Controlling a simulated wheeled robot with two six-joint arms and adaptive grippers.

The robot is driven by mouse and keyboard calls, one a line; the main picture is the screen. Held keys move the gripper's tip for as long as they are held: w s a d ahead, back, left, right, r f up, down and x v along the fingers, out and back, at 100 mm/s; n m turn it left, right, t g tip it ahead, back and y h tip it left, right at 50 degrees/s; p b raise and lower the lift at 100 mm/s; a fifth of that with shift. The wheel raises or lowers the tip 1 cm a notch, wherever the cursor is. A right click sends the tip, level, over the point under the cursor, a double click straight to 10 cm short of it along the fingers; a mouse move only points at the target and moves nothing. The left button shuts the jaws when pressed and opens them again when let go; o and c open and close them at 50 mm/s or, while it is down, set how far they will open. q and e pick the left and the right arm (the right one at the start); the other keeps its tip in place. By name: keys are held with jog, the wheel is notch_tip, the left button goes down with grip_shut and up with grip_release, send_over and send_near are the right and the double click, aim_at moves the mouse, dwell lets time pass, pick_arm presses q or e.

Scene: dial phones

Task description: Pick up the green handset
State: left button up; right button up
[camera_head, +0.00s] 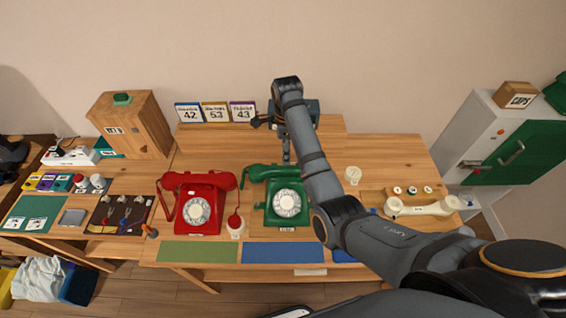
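The green phone (285,214) with its round white dial stands at the middle of the table. The green handset (257,172) lies across its top, its right part partly covered by my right arm. My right arm reaches in from the lower right and bends at the back of the table. My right gripper (286,157) appears to point down just above or behind the handset; its fingers are too small and overlapped to tell whether it is open. No contact with the handset can be made out. My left gripper is not in view.
A red phone (198,212) with its handset on top stands left of the green one. A cream handset (422,208) lies at the right. Number cards (215,112) and a wooden box (132,125) stand behind. Green (197,252) and blue (283,253) mats lie in front.

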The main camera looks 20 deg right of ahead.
aim_at(287, 168)
jog(key=s+f, duration=0.1)
jog(key=f+p, duration=0.1)
jog(key=f, duration=0.1)
jog(key=shift+s, duration=0.35)
jog(key=shift+w+f, duration=0.2)
jog(key=shift+f, duration=0.3)
jog(key=shift+w+f, duration=0.2)
jog(key=shift+f, duration=0.25)
notch_tip(287, 168, down, 2)
jog(key=shift+w+d+p, duration=0.1)
jog(key=shift+w+p, duration=0.05)
jog(key=shift+p, duration=0.5)
notch_tip(287, 168, down, 3)
jog(key=shift+w, duration=0.1)
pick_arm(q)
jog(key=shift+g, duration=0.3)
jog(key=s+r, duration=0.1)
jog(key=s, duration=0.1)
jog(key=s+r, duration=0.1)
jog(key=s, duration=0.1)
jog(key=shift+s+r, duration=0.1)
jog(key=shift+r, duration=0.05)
pick_arm(e)
grip_shut()
